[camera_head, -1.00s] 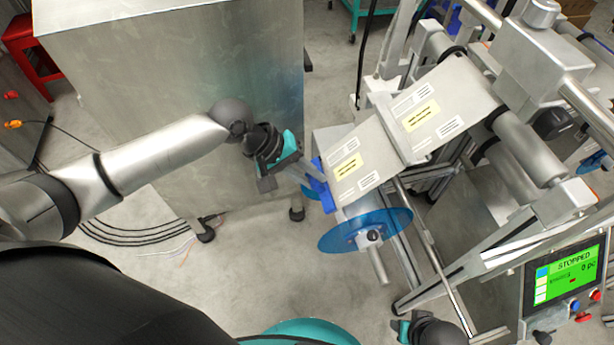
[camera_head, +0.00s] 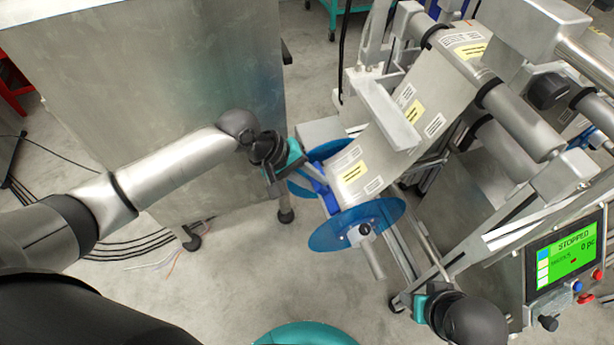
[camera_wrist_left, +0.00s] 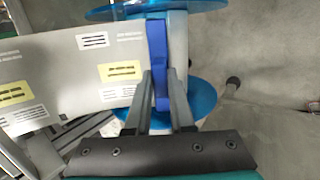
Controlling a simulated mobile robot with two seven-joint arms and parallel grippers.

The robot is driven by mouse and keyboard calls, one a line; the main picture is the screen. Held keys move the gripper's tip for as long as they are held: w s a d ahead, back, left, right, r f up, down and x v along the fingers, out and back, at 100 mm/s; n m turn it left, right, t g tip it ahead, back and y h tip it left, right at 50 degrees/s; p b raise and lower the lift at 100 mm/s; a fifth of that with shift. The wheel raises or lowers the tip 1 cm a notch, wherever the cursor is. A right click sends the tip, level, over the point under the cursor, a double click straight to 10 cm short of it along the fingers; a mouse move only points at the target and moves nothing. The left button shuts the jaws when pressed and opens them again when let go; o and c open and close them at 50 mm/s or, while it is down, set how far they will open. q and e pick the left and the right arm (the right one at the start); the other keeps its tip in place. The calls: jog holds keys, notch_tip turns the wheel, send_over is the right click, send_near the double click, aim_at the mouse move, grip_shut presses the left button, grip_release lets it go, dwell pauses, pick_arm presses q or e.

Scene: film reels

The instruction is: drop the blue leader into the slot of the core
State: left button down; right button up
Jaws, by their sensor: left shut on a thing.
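The blue leader (camera_head: 330,201) is a narrow blue strip at the near end of the printed grey web (camera_head: 352,168). My left gripper (camera_head: 307,187) is shut on the leader; in the left wrist view the strip (camera_wrist_left: 158,50) runs down between the two fingers (camera_wrist_left: 158,95). The core (camera_wrist_left: 178,52) is a pale cylinder between two translucent blue discs (camera_head: 357,226), right behind the strip in the wrist view. Its slot is hidden, and I cannot tell whether the leader touches the core. My right gripper (camera_head: 420,307) shows only partly at the bottom; its fingers are unclear.
The machine frame with rollers (camera_head: 515,115) fills the right side. A control panel (camera_head: 567,262) reads STOPPED. A large grey cabinet (camera_head: 165,90) stands behind my left arm. Cables (camera_head: 130,243) lie on the floor. Open floor lies left of the discs.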

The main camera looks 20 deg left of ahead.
pick_arm(q)
jog(key=shift+w+d+f, duration=0.1)
jog(key=shift+d+f, duration=0.1)
jog(key=shift+f, duration=0.1)
jog(key=shift+f, duration=0.1)
jog(key=shift+w+b+x, duration=0.2)
jog(key=shift+b+x, duration=0.35)
jog(key=shift+x, duration=1.35)
jog(key=c, duration=0.7)
grip_release()
jog(key=shift+a, duration=0.1)
